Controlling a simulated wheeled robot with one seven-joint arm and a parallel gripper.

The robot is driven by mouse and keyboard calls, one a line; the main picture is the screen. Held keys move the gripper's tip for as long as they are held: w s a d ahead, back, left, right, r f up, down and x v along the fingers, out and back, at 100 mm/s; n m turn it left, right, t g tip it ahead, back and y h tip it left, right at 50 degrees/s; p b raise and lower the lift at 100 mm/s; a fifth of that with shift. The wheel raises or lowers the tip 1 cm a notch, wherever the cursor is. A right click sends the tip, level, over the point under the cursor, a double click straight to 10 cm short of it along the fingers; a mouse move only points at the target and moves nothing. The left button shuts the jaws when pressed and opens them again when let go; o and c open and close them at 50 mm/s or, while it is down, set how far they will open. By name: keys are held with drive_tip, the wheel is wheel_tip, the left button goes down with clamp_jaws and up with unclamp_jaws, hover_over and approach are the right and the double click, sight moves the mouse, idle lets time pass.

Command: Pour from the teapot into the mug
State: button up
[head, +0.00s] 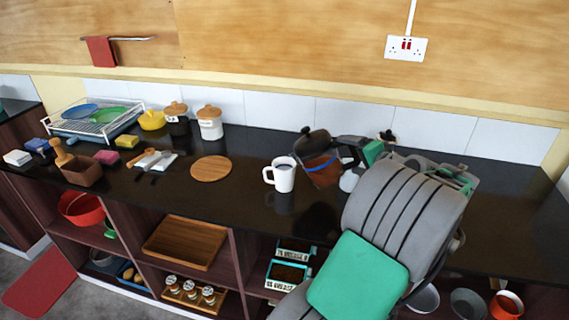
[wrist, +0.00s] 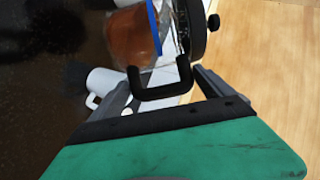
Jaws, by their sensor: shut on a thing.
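The teapot (head: 321,170) has a brown body, a blue band and a dark lid, and it is tilted above the counter, just right of the mug. In the wrist view its brown body (wrist: 132,38) and black handle (wrist: 160,90) show close up. My gripper (head: 352,150) is shut on the teapot at its handle side. The white mug (head: 284,177) stands upright on the black counter with its handle to the left, and dark contents show inside. The spout and any stream of liquid cannot be made out.
A round wooden board (head: 211,168) lies left of the mug on the black counter (head: 240,145). Two lidded jars, including a white one (head: 210,124), stand at the back. A dish rack (head: 95,120) and several small items fill the left end.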

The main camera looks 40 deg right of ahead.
drive_tip(key=shift+w+r, duration=0.15)
drive_tip(key=shift+r, duration=0.15)
drive_tip(key=shift+w+a+r, duration=0.3)
drive_tip(key=shift+w+r, duration=0.05)
drive_tip(key=shift+w, duration=0.1)
drive_tip(key=shift+w+r+g+p, duration=0.15)
drive_tip(key=shift+g+p, duration=0.15)
drive_tip(key=shift+w+r+n, duration=0.1)
drive_tip(key=shift+r+n, duration=0.05)
drive_tip(key=shift+n, duration=0.15)
idle(0.5)
